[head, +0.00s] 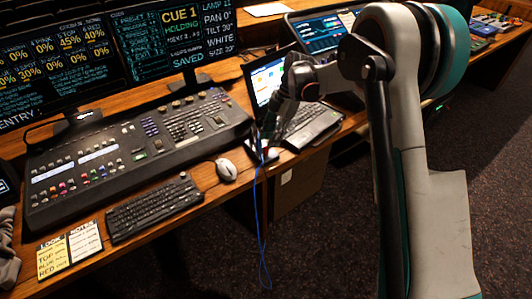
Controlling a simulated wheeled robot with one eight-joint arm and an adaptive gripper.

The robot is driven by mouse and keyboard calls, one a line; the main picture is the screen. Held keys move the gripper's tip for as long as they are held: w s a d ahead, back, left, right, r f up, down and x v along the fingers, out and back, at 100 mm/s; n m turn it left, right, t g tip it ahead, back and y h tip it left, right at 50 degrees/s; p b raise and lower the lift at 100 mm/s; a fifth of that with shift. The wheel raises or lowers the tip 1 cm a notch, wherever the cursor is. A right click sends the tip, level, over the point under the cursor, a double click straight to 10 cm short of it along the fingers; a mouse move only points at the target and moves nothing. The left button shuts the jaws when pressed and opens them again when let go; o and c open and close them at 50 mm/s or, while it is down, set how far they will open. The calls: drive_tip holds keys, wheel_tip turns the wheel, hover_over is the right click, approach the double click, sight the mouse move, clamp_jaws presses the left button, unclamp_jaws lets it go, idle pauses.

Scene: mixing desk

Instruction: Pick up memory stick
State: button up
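My gripper (272,140) reaches down at the left edge of the open laptop (312,122), close above the desk's front edge. Its fingers are small and dark here, so I cannot tell whether they are open or shut. A small dark item with a pale and reddish spot (271,154) lies just under the fingertips. I cannot tell whether it is the memory stick, or whether the fingers touch it. No memory stick can be made out clearly elsewhere.
A blue cable (257,205) hangs over the desk's front edge beside the gripper. A mouse (226,169), a keyboard (153,208) and a large mixing console (130,150) are to the left. Monitors (175,38) stand behind. Open carpet (335,225) lies in front.

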sight(266, 148)
drive_tip(key=b+x, duration=0.2)
drive_tip(key=x, duration=0.3)
drive_tip(key=shift+a+f, duration=0.1)
drive_tip(key=shift+c, duration=0.2)
clamp_jaws()
